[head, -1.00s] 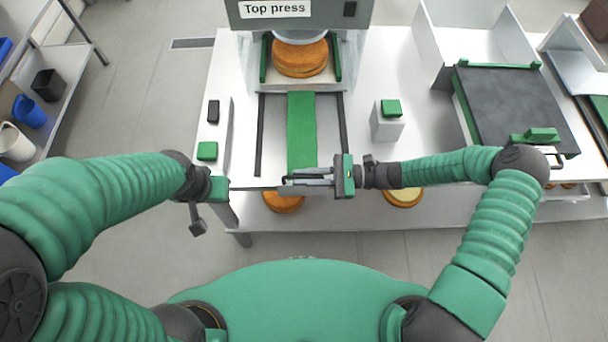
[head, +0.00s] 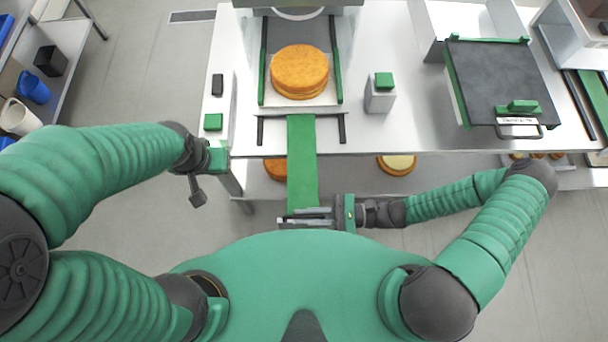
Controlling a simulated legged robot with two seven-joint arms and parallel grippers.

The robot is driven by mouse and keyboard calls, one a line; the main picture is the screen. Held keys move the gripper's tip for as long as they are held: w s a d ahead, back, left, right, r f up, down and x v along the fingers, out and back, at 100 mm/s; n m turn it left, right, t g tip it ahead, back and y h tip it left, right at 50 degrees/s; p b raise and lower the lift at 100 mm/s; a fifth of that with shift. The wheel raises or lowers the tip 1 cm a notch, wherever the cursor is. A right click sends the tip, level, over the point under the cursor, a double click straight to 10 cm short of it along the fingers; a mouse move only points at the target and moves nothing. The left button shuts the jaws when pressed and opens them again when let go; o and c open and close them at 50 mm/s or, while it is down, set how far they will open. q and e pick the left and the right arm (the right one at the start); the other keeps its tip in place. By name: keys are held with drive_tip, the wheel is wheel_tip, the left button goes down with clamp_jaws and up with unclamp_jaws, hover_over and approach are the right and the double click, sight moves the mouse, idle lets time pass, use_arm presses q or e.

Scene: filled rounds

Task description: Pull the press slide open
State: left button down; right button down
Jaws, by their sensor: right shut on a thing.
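The press slide (head: 301,165) is a long green strip that runs from the press out past the table's front edge toward my body. At its far end a light plate (head: 300,97) carries a round orange-brown cake (head: 300,71) between two green-edged rails. The plate and cake are out in front of the press (head: 297,3), which is cut off at the top. My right gripper (head: 288,220) is shut at the near end of the slide; its fingers hide the part they hold. My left gripper (head: 205,172) is at the table's left front corner, touching nothing that I can see; its fingertips are unclear.
A small post with a green button (head: 384,80) stands right of the slide. A strip with a green button (head: 213,122) is on the left. A dark-lidded box (head: 500,85) stands at the right. Cakes (head: 397,165) lie on a lower shelf. Floor is clear in front.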

drive_tip(key=s, duration=0.7)
drive_tip(key=shift+p, duration=0.45)
drive_tip(key=shift+w, duration=0.1)
drive_tip(key=c, duration=1.5)
unclamp_jaws()
drive_tip(key=shift+d, duration=0.1)
drive_tip(key=d+b, duration=0.3)
drive_tip(key=d, duration=1.4)
drive_tip(key=shift+f, duration=0.15)
